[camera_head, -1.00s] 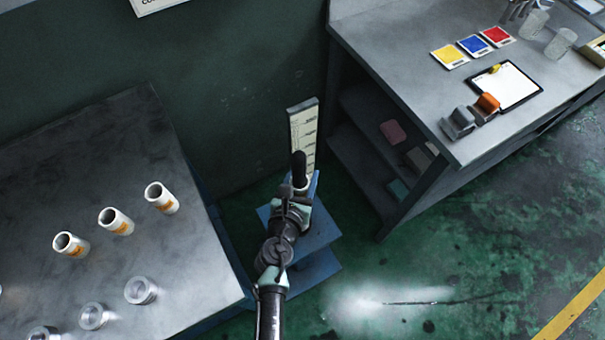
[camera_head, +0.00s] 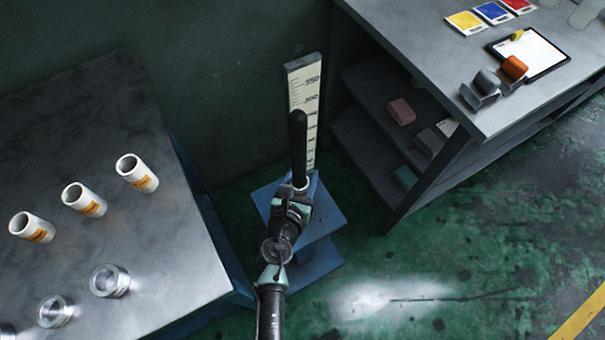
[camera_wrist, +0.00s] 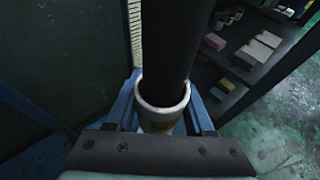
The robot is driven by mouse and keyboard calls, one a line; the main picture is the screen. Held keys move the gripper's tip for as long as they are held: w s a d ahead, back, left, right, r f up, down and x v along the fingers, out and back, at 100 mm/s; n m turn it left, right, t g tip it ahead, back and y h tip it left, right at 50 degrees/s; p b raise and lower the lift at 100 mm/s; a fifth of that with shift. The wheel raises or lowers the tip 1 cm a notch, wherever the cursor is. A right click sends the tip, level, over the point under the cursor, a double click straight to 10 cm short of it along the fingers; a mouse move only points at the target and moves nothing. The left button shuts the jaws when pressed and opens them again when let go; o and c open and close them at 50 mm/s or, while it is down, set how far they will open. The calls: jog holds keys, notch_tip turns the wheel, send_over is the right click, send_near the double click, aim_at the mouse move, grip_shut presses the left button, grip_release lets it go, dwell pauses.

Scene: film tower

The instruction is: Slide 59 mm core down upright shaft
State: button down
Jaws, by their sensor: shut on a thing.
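A dark upright shaft (camera_head: 298,145) stands on a blue stand (camera_head: 323,212) beside a tall scale board (camera_head: 303,80). My gripper (camera_head: 299,192) is shut on a white core, whose rim (camera_wrist: 146,104) shows in the wrist view. The shaft (camera_wrist: 166,45) passes through the core's open mouth, so the core is around it. In the head view, a long part of the shaft rises above my gripper. The shaft's lower end and most of the core's lower part are hidden by my gripper and arm.
A metal table (camera_head: 90,130) at left bears several white cores with orange labels, such as this one (camera_head: 137,172), and metal rings (camera_head: 109,281). A workbench (camera_head: 420,50) with open shelves stands at right. Green floor (camera_head: 450,240) is clear between.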

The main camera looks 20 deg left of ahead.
jog(key=shift+f+b, duration=2.1)
jog(key=shift+f, duration=0.55)
jog(key=shift+c, duration=1)
grip_release()
jog(key=p+v, duration=0.2)
jog(key=v, duration=1.1)
